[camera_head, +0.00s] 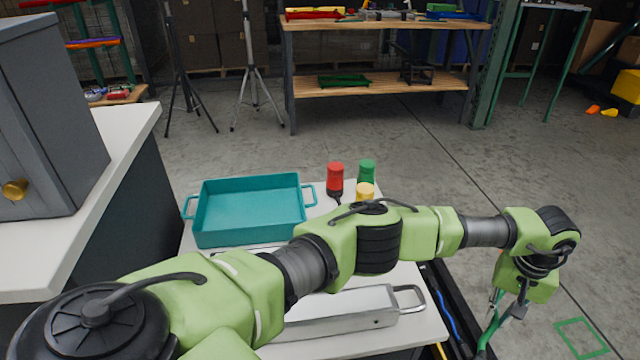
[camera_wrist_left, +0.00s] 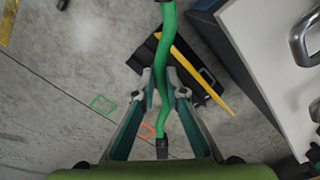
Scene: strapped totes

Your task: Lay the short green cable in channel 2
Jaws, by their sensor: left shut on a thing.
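My left gripper (camera_head: 508,304) is shut on a green cable (camera_head: 488,336), beyond the right side of the white table. In the left wrist view the gripper (camera_wrist_left: 160,80) pinches the green cable (camera_wrist_left: 168,45) near its middle. The cable hangs slightly wavy, with dark ends. A black channel rack (camera_head: 440,300) stands beside the table, with a blue cable (camera_head: 447,315) in it. In the left wrist view the black rack (camera_wrist_left: 208,78) shows below the gripper with a yellow cable (camera_wrist_left: 200,75). Channel numbers cannot be read. My right gripper is out of view.
The white table (camera_head: 412,335) holds a teal tray (camera_head: 250,240), a grey metal case with a handle (camera_head: 340,312), and red (camera_head: 335,178), green (camera_head: 367,171) and yellow (camera_head: 365,190) capped items. A green floor outline (camera_head: 582,338) lies at the right. The floor there is mostly clear.

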